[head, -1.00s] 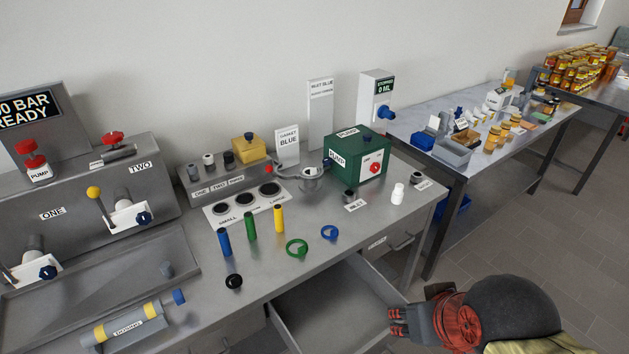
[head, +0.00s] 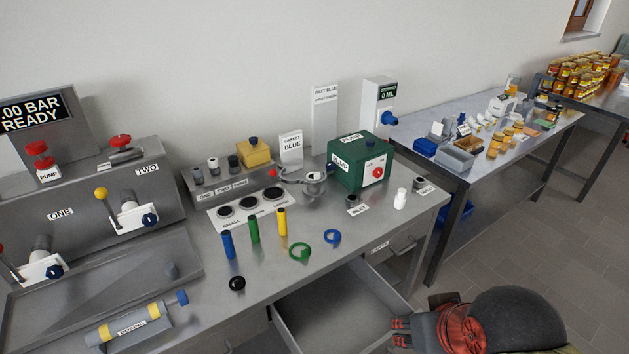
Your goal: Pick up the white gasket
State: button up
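I cannot make out a white gasket in the head view. On the steel bench lie a green ring (head: 291,253), a blue ring (head: 326,237) and a black ring (head: 237,284). A small white bottle-shaped item (head: 400,198) stands at the bench's right end. My gripper (head: 401,335) is at the bottom right, in front of the bench and right of the open drawer (head: 318,302). It is apart from the rings. Its fingers are small and partly hidden, so their opening is unclear. The visible part of the drawer looks empty.
Blue, green and yellow cylinders (head: 282,222) stand behind the rings. A green pump box (head: 350,172) and a sign reading GASKET BLUE (head: 291,146) stand at the back. A press with levers (head: 90,205) fills the left. A second table (head: 470,185) is at right.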

aim_at(317, 176)
jog(key=k+l+z, duration=0.2)
jog(key=k, duration=0.4)
jog(key=k+z, duration=0.2)
jog(key=k, duration=0.4)
jog(key=i+j+z, duration=0.3)
jog(key=j+z, duration=0.35)
jog(key=i+j+z, duration=0.3)
jog(key=i+j, duration=0.1)
jog(key=j, duration=0.35)
jog(key=i+j, duration=0.1)
jog(key=j, duration=0.3)
jog(key=i+j, duration=0.1)
jog(key=j, duration=0.35)
jog(key=i+j, duration=0.1)
jog(key=j, duration=0.35)
jog(key=i+j, duration=0.1)
jog(key=j, duration=0.35)
